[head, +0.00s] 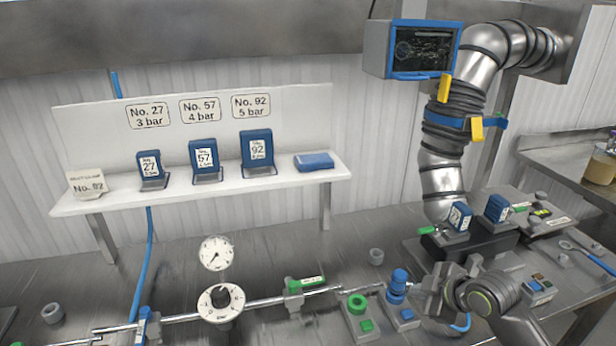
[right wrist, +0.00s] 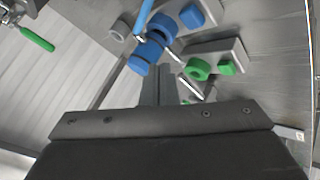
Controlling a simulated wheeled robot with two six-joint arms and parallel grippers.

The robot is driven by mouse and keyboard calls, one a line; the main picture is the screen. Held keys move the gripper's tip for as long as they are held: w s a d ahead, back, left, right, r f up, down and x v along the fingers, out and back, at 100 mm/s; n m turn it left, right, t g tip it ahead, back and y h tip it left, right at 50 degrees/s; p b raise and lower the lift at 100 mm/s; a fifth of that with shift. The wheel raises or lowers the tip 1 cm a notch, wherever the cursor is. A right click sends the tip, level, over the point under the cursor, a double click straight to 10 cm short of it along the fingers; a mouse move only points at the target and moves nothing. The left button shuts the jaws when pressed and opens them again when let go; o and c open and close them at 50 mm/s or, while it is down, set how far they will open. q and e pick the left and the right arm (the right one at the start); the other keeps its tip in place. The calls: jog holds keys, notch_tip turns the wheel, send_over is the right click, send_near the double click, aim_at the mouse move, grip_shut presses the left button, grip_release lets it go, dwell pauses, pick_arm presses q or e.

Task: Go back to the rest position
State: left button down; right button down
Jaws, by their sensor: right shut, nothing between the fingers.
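My right gripper (head: 424,293) is at the lower right of the head view, its arm coming in from the bottom right. It is just right of a blue fitting (head: 398,284) on a grey block with a blue square button (head: 407,314). In the right wrist view the narrow dark fingers (right wrist: 157,84) are shut together with nothing between them. The blue fitting (right wrist: 151,50) shows near their tips there; I cannot tell whether they touch. My left gripper is in neither view.
A green ring (head: 357,303) on another block stands left of the blue fitting. A pipe with a gauge (head: 216,253) and dial (head: 220,301) crosses the bench. A shelf (head: 220,193) with numbered blue cartridges is behind. Blue units (head: 460,217) and a flexible duct (head: 441,178) stand at the right.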

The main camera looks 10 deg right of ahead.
jog(key=s+a+f+m+g+h, duration=0.15)
jog(key=s+f+m, duration=0.25)
jog(key=s, duration=0.6)
jog(key=s+a+f+m+g+h, duration=0.1)
jog(key=s+f+m+g, duration=0.2)
jog(key=s, duration=0.6)
jog(key=s+a+f+m+g+h, duration=0.15)
jog(key=s+f+m, duration=0.35)
jog(key=s, duration=0.5)
jog(key=s+f+x, duration=0.1)
jog(key=s+x, duration=0.2)
jog(key=x, duration=0.8)
jog(key=s+x, duration=0.2)
jog(key=x, duration=1)
jog(key=s+a+f+g, duration=0.1)
jog(key=s+f, duration=1.4)
jog(key=f, duration=0.1)
jog(key=shift+s+a+m+g, duration=0.3)
jog(key=shift+m, duration=0.1)
jog(key=shift+f, duration=0.15)
